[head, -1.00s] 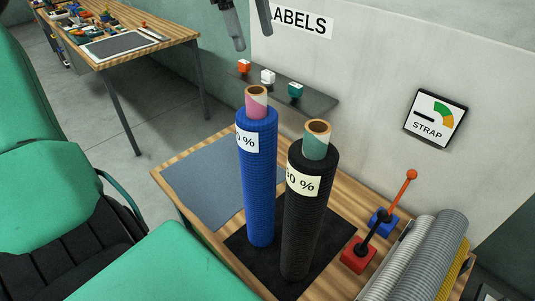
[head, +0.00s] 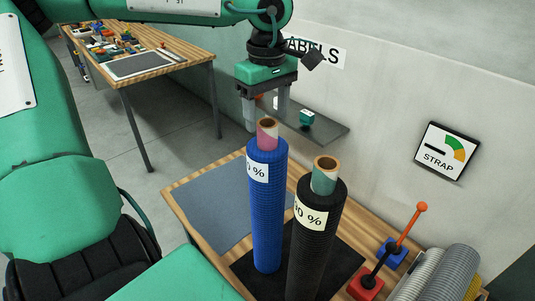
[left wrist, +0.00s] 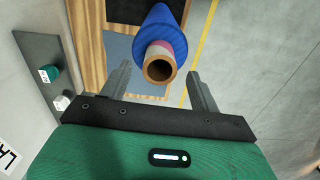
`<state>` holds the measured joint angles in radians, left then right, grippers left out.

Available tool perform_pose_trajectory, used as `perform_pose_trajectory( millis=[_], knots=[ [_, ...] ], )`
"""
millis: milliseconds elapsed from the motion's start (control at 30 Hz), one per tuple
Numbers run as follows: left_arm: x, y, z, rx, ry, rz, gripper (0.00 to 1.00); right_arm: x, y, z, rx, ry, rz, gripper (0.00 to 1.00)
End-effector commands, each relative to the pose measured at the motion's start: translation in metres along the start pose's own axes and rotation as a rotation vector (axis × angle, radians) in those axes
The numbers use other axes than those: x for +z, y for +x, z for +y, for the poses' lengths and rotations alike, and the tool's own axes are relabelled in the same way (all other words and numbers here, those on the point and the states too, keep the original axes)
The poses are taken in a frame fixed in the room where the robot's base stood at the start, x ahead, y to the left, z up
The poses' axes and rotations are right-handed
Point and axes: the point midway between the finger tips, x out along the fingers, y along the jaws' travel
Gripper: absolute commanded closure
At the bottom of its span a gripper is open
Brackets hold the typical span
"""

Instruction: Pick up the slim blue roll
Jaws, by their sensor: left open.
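The slim blue roll (head: 267,215) stands upright on a dark mat (head: 338,262) on the wooden table, with a pink and white core end on top and a white "%" label. My left gripper (head: 267,120) is open just above its top, fingers pointing down. In the left wrist view the blue roll (left wrist: 158,20) shows end-on, its core's open end (left wrist: 160,68) between the two fingers (left wrist: 160,85), with gaps on both sides. A thicker black roll (head: 315,240) with a green core stands close to its right. My right gripper is not in view.
A wall shelf (head: 325,130) with small coloured blocks is behind the gripper. Red (head: 366,284) and blue (head: 391,254) lever blocks and grey rolls (head: 445,275) lie to the right. A grey-blue mat (head: 215,205) to the left is clear.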

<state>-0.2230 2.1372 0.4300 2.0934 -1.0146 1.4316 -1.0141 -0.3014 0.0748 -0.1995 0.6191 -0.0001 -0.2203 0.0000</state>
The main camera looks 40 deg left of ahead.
Motion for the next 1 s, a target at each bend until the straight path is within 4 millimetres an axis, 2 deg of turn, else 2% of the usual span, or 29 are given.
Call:
perform_pose_trajectory(
  millis=[100, 300, 567, 900, 1000],
  knots=[
    [0.001, 0.014, -0.001, -0.007, 0.0, -0.003, 0.37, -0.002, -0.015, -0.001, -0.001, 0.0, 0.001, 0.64],
    [0.001, 0.038, -0.001, -0.003, -0.002, -0.002, 0.37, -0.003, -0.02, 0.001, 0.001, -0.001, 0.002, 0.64],
    [0.001, 0.042, 0.0, 0.0, -0.002, -0.002, 0.37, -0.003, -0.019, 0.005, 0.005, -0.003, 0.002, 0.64],
    [0.001, 0.041, 0.0, 0.0, -0.002, -0.001, 1.0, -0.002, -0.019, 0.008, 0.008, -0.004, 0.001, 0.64],
    [0.001, 0.041, 0.0, 0.0, -0.002, -0.001, 1.0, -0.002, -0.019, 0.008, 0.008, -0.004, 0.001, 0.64]
  ],
)
